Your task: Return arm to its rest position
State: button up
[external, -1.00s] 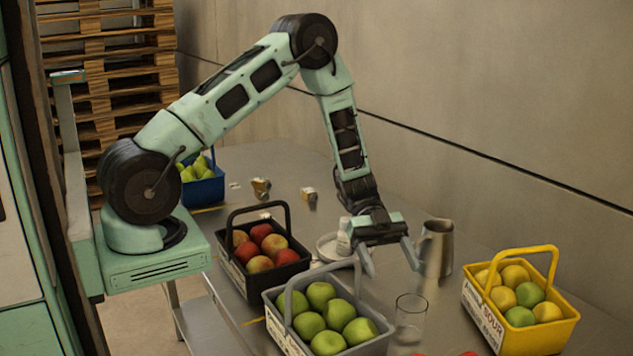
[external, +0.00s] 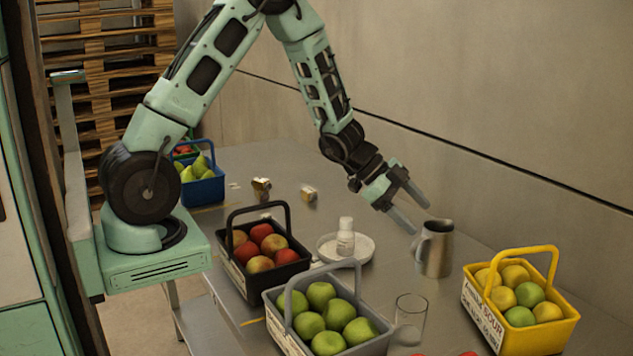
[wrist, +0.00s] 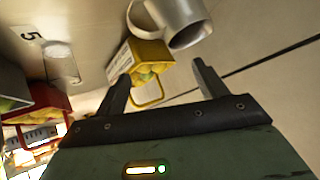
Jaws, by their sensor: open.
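My gripper (external: 410,207) is open and empty. It hangs above the table beside a metal pitcher (external: 435,250), with its fingers apart and pointing down to the right. In the wrist view my gripper (wrist: 160,85) shows two spread fingers with nothing between them in contact. The metal pitcher also shows at the top of the wrist view (wrist: 180,22). My arm is bent, with its elbow at the top edge of the external view.
A white bottle (external: 345,238) stands on a round plate (external: 327,252). A glass (external: 409,318), a grey basket (external: 376,345), a black basket (external: 286,278), a yellow basket (external: 550,335) and a blue basket (external: 205,190) stand on the metal table (external: 300,160). A wall (external: 480,100) runs behind.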

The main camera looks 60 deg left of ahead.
jog(key=s+a+r+n+t+y, duration=0.1)
jog(key=s+a+r+n+y, duration=0.1)
jog(key=a+r+n+y, duration=0.25)
jog(key=s+a+r+n+g+y, duration=0.1)
jog(key=s+a+n+g, duration=0.2)
jog(key=s, duration=0.6)
jog(key=s+a+n+g+y, duration=0.25)
jog(key=s+n, duration=0.25)
jog(key=s, duration=0.3)
jog(key=s+a+r+n+g, duration=0.2)
jog(key=s+a+n, duration=0.6)
jog(key=s+a, duration=0.6)
jog(key=a, duration=0.4)
jog(key=shift+s, duration=0.3)
jog(key=shift+a, duration=0.1)
